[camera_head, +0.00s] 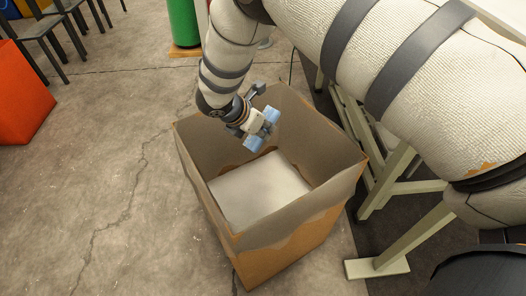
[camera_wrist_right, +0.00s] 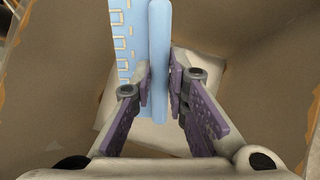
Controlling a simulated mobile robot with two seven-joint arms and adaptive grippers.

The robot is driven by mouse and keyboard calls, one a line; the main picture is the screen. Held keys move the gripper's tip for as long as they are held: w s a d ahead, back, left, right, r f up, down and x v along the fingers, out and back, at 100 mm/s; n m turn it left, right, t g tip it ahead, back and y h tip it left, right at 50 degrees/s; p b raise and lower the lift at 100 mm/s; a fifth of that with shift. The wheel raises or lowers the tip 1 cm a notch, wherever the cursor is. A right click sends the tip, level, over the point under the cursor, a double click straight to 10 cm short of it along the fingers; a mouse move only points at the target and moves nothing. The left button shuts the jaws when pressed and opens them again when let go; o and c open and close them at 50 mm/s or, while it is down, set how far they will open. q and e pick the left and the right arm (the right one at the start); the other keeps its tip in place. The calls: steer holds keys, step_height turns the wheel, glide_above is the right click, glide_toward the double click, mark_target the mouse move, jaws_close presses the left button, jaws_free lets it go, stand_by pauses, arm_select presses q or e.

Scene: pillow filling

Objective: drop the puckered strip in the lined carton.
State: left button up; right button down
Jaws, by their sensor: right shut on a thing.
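A large carton (camera_head: 292,241) with a grey liner stands on the floor, open at the top, with a pale bottom. My right gripper (camera_head: 259,127) is over the carton's far part, at about rim height. It is shut on a light blue strip, the puckered strip (camera_head: 253,143), whose ends stick out on both sides of the fingers. In the right wrist view the strip (camera_wrist_right: 159,60) stands between the two purple-padded fingers (camera_wrist_right: 160,85), with a notched flat edge on its left. The carton's pale bottom shows beneath it. My left gripper is not in view.
A light-coloured table frame (camera_head: 400,240) stands close to the carton's right side. An orange-red box (camera_head: 22,95) is at the far left. A green cylinder (camera_head: 184,22) and dark chairs (camera_head: 45,28) are at the back. The floor left of the carton is clear.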

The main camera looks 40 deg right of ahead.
steer(key=shift+f, duration=0.55)
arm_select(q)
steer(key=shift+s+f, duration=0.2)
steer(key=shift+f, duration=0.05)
arm_select(e)
steer(key=shift+r, duration=0.15)
steer(key=c, duration=1.5)
jaws_free()
steer(key=v, duration=1.2)
